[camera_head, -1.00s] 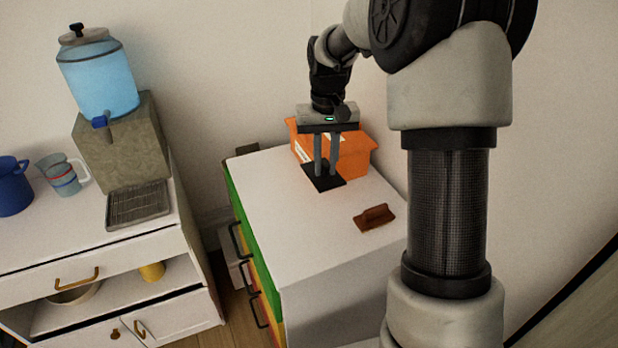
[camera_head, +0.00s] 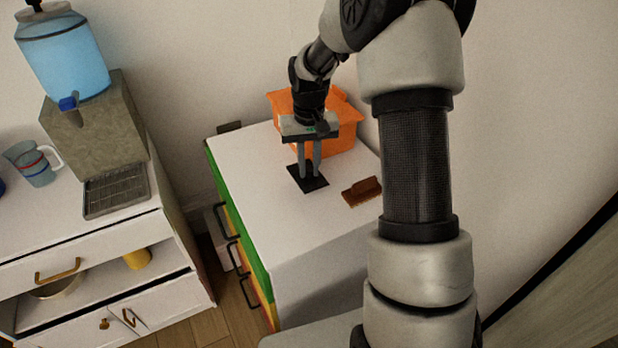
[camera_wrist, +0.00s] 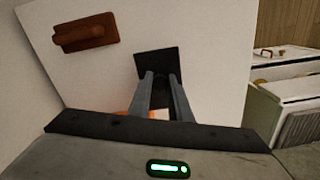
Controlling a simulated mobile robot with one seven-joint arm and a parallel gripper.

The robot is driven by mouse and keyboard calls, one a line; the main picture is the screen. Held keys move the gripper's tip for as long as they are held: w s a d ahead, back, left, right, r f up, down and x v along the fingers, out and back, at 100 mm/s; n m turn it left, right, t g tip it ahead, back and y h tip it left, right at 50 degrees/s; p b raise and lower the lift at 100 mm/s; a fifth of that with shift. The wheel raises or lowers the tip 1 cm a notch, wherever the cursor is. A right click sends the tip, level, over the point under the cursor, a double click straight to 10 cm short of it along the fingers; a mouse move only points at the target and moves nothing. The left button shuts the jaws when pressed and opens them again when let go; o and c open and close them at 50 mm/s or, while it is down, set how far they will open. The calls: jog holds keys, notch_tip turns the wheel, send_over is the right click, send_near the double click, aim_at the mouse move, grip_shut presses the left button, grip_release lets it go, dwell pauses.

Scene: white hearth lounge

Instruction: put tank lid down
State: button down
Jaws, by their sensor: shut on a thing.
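A flat black square plate (camera_head: 306,187), which looks like the tank lid, is at the fingertips of my gripper (camera_head: 309,175) over the white cabinet top. My gripper is shut on it, with both fingers pointing down to its middle. The plate also shows in the wrist view (camera_wrist: 155,61), flat beyond the fingertips (camera_wrist: 160,76). The fingers hide the part they grip. I cannot tell whether the plate touches the cabinet top or hangs just above it.
An orange box (camera_head: 343,137) stands behind my gripper. A brown block with a handle (camera_head: 362,192) lies to the right on the cabinet top (camera_head: 270,215). The front of that top is clear.

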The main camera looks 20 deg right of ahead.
aim_at(309, 172)
notch_tip(309, 172, down, 4)
jog(key=shift+f, duration=0.1)
jog(key=c, duration=1.6)
grip_release()
jog(key=shift+f, duration=0.1)
jog(key=shift+c, duration=0.2)
